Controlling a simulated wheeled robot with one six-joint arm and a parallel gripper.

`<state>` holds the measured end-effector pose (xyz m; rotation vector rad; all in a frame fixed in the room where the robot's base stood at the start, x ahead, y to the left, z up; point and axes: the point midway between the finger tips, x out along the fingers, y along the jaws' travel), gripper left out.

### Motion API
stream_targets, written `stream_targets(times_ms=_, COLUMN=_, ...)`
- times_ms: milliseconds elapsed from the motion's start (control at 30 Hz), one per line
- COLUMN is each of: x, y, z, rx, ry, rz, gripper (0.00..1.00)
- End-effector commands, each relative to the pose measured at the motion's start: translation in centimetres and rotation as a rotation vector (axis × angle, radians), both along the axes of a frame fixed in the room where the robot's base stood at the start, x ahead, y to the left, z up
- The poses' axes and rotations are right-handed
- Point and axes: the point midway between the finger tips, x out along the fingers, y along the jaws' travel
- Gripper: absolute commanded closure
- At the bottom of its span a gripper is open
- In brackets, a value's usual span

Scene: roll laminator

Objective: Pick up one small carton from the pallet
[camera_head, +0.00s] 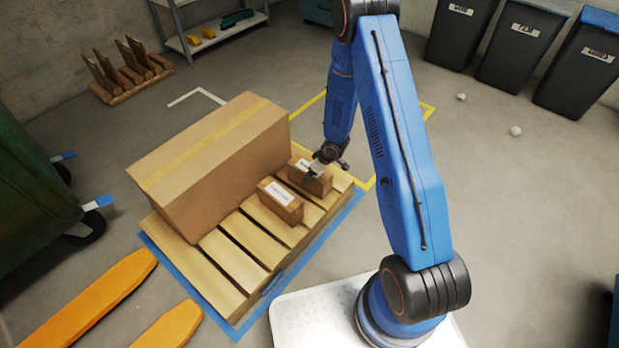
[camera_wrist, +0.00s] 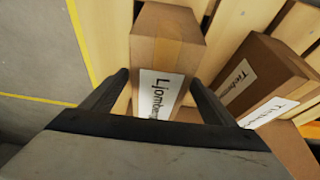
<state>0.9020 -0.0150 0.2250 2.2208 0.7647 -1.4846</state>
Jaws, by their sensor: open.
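Two small brown cartons with white labels lie on the wooden pallet (camera_head: 223,260). The far small carton (camera_head: 322,184) is by the pallet's far right corner; the near small carton (camera_head: 280,203) is closer to the middle. My gripper (camera_head: 318,165) is low over the far carton in the head view. In the wrist view my gripper (camera_wrist: 160,80) is open, with one finger on each side of the labelled carton (camera_wrist: 165,48); contact cannot be told. The other small carton (camera_wrist: 262,78) shows to its right.
A large taped carton (camera_head: 213,165) fills the pallet's left side. Blue and yellow floor markings edge the pallet area. Orange forks (camera_head: 95,300) lie at lower left, a green container (camera_head: 35,200) stands left, dark bins (camera_head: 520,45) stand at the back right.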

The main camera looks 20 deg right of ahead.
Motion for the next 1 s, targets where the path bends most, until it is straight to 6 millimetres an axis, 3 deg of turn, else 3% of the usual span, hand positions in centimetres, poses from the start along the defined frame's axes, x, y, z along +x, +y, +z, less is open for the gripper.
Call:
stream_targets(times_ms=367, x=0.5, y=0.4, z=-1.6, rx=-0.001, ry=0.001, rz=0.0, gripper=0.2)
stream_targets(times_ms=700, x=1.8, y=1.2, z=-5.2, rx=0.0, ry=0.0, rz=0.0, gripper=0.2)
stream_targets(times_ms=967, x=1.9, y=1.3, z=-5.5, rx=0.0, ry=0.0, rz=0.001, gripper=0.2)
stream_targets(times_ms=1000, x=1.9, y=1.3, z=-5.5, rx=0.0, ry=0.0, rz=0.001, gripper=0.28)
